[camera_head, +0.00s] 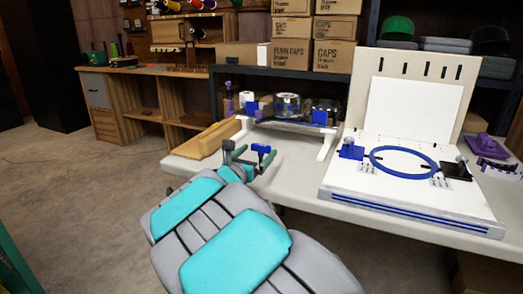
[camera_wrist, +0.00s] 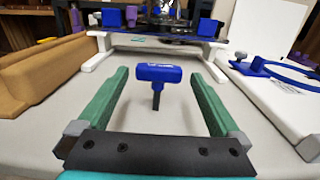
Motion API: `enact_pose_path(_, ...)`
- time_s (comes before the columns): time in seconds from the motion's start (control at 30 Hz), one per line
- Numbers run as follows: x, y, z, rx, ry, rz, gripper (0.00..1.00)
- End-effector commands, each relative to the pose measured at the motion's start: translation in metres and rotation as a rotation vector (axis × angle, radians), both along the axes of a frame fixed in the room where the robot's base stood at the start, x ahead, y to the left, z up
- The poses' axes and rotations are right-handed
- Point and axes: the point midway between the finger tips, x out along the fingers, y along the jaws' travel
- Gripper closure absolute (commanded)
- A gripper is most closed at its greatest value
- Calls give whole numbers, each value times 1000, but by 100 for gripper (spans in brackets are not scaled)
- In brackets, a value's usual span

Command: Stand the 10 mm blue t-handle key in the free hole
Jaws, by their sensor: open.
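The blue t-handle key (camera_wrist: 158,74) is upright in the wrist view, with its blue crossbar on top and a short dark shaft below. My gripper (camera_wrist: 160,82) is open, with one green finger on each side of the key and a visible gap to both. The key also shows in the head view (camera_head: 262,149), by my gripper (camera_head: 254,155) at the table's front left edge. I cannot tell what the shaft's lower end stands in. The free hole cannot be made out in either view.
A wooden block (camera_head: 203,143) lies left of my gripper on the pale table (camera_head: 300,160). Behind is a white-footed stand (camera_head: 328,140) with blue parts and round metal items. A white board with a blue ring (camera_head: 404,148) is at right.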

Motion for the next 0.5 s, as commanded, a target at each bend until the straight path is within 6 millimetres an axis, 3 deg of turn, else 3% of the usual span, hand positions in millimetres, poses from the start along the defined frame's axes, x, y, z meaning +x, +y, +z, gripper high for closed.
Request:
enact_pose_path(0.2, 27, -9, 0, 3, 3, -1, 0)
enact_pose_path(0.5, 33, -11, 1, 1, 1, 1, 0)
